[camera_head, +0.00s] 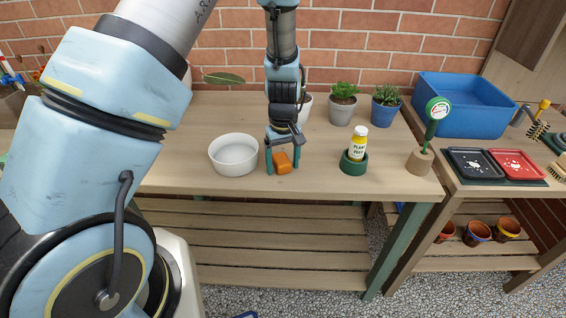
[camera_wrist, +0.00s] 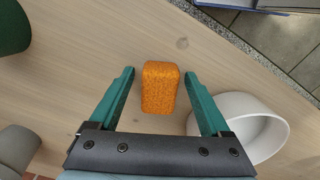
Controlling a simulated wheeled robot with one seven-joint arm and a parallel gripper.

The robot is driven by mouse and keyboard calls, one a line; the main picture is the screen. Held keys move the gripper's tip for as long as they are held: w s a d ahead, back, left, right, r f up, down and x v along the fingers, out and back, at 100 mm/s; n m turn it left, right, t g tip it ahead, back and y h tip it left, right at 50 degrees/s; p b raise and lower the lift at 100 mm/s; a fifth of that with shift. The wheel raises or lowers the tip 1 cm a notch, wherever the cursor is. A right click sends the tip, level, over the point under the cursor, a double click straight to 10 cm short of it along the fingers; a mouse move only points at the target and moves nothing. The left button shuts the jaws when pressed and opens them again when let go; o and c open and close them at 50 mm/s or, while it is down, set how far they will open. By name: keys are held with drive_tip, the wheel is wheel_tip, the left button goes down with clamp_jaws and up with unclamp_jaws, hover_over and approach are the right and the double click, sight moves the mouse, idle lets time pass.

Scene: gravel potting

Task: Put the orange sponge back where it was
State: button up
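The orange sponge (camera_head: 282,163) lies on the wooden bench near its front edge. My gripper (camera_head: 283,166) is above it, pointing down. In the wrist view, the sponge (camera_wrist: 160,87) sits between the two green fingers of my gripper (camera_wrist: 160,82), with a clear gap on each side. The fingers are open and do not touch the sponge. In the head view the fingers partly frame the sponge.
A white bowl (camera_head: 234,154) stands just left of my gripper. Plant pots stand behind. Bare bench lies between sponge and green pot.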

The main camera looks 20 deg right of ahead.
sight(283, 162)
wheel_tip(283, 162, up, 12)
drive_tip(key=b, duration=0.2)
drive_tip(key=s+a+r, duration=0.1)
drive_tip(key=a+r, duration=0.1)
drive_tip(key=a, duration=1.3)
drive_tip(key=s+a+r+t, duration=0.1)
drive_tip(key=s+a+r, duration=0.1)
drive_tip(key=a, duration=1.3)
drive_tip(key=shift+m, duration=0.4)
drive_tip(key=shift+w+a, duration=0.1)
